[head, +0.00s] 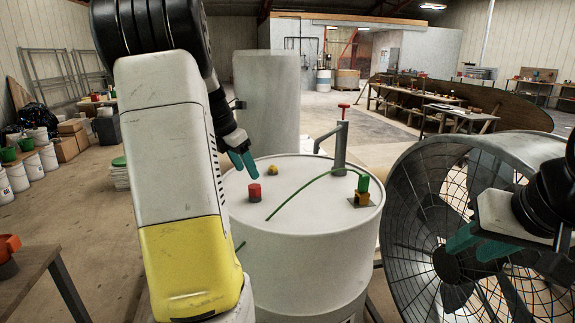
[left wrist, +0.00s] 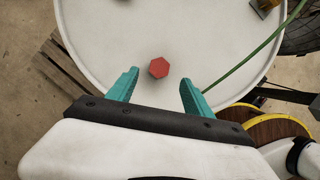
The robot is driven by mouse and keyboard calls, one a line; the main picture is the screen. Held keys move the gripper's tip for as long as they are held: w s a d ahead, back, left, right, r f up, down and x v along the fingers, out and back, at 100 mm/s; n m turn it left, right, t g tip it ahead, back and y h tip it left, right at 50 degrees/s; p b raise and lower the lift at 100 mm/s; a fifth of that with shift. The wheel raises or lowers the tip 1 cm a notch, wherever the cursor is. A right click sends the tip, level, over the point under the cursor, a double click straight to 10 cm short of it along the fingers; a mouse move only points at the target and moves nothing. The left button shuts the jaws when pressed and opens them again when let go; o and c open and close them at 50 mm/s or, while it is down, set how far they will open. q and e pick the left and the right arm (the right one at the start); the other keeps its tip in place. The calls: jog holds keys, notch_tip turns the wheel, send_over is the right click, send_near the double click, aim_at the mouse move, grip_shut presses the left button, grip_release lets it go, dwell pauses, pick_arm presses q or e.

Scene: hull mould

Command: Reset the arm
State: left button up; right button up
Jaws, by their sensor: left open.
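My left gripper (head: 243,163) is open above the white drum (head: 300,235), its teal fingers pointing down at the drum top. It also shows in the left wrist view (left wrist: 158,80), fingers spread and empty. A red hexagonal cap (head: 254,192) stands on the drum lid below and slightly right of the fingertips. In the left wrist view the cap (left wrist: 158,67) appears just beyond the gap between the fingertips, not held. My right gripper (head: 478,244) is at the right edge, its two teal fingers apart and empty, in front of the large round fan.
The drum lid also bears a yellow piece (head: 272,170), a pump pipe with a red handle (head: 341,140), and a green-topped fitting (head: 363,186) with a green rod. A large caged fan (head: 415,210) stands close at right. A table edge (head: 35,262) is at lower left.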

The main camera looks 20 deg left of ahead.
pick_arm(q)
jog(key=s+d+r+m+t, duration=0.1)
jog(key=s+d+r+m, duration=0.2)
jog(key=s+d+m, duration=0.35)
jog(key=s+d+r+m, duration=0.3)
jog(key=s+d+m, duration=0.1)
jog(key=d+m, duration=0.5)
jog(key=s+d+f+m, duration=0.1)
jog(key=s+d+m, duration=0.2)
jog(key=s+m, duration=0.3)
jog(key=s+d+f+m+t, duration=0.1)
jog(key=s+d+m, duration=0.3)
jog(key=m, duration=0.5)
jog(key=shift+s+d+f, duration=0.3)
jog(key=shift+s+f, duration=0.15)
jog(key=shift+s, duration=0.75)
jog(key=shift+m, duration=0.25)
